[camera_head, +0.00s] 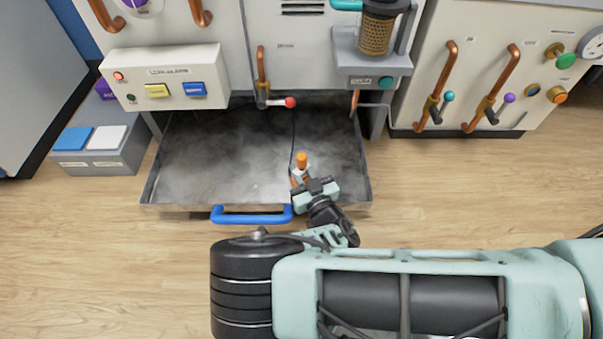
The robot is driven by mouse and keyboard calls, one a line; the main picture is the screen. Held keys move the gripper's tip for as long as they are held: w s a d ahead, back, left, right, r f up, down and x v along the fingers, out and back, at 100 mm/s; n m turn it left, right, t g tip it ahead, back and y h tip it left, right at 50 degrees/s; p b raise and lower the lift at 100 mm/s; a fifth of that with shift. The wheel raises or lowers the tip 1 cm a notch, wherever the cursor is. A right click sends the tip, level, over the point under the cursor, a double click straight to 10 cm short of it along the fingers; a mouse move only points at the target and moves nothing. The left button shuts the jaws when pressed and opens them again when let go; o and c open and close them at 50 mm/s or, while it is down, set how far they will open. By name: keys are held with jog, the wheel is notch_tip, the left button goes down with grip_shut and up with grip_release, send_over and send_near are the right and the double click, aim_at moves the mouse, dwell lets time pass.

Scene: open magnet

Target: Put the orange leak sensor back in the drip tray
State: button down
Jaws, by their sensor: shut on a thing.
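The orange leak sensor (302,160) shows as a small orange-topped piece with a pale lower part, over the front right part of the drip tray. My gripper (301,180) is shut on it from the front. A thin dark cable runs up from near the sensor toward the cabinet. The drip tray (205,160) is a wide grey metal tray, pulled out below the cabinet, with a blue handle (250,215) on its front. The gripper hides the sensor's lower end, so I cannot tell whether it touches the tray floor.
A red-knobbed valve lever (290,102) sticks out above the tray's back. A white button box (165,77) overhangs its back left. A grey bin (100,150) stands left of the tray. Copper pipes and valves (440,90) are at right. Wooden floor in front is clear.

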jog(key=shift+f, duration=0.5)
jog(key=c, duration=1.3)
grip_release()
